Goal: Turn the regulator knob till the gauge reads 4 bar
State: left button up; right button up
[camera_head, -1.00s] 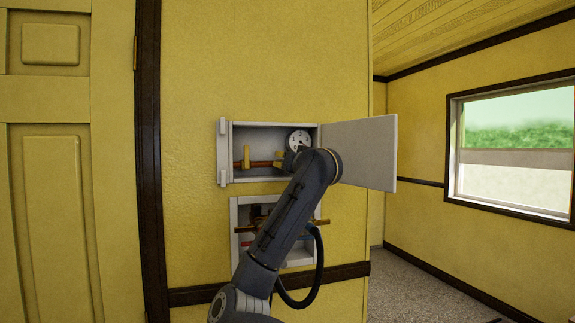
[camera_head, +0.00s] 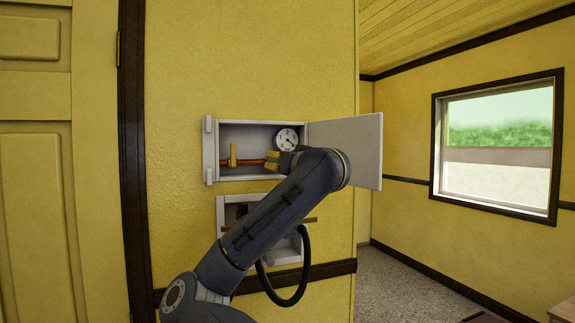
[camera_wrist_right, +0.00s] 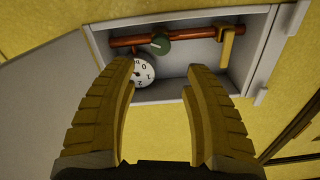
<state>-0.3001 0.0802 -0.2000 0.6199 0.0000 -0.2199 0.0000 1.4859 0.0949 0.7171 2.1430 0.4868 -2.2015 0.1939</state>
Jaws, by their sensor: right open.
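The round white gauge (camera_head: 287,139) sits inside the open upper wall box; its needle is too small to read. In the right wrist view the gauge (camera_wrist_right: 147,71) is partly covered by a finger of my right gripper. My left gripper is not in view.
The upper box (camera_head: 210,150) has its white door (camera_head: 345,150) swung open to the right. A yellow lever (camera_head: 233,154) stands on the pipe at the left. A second open box (camera_head: 221,215) with pipework is below, partly behind my arm.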

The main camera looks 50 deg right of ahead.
jog(key=shift+v, duration=1.55)
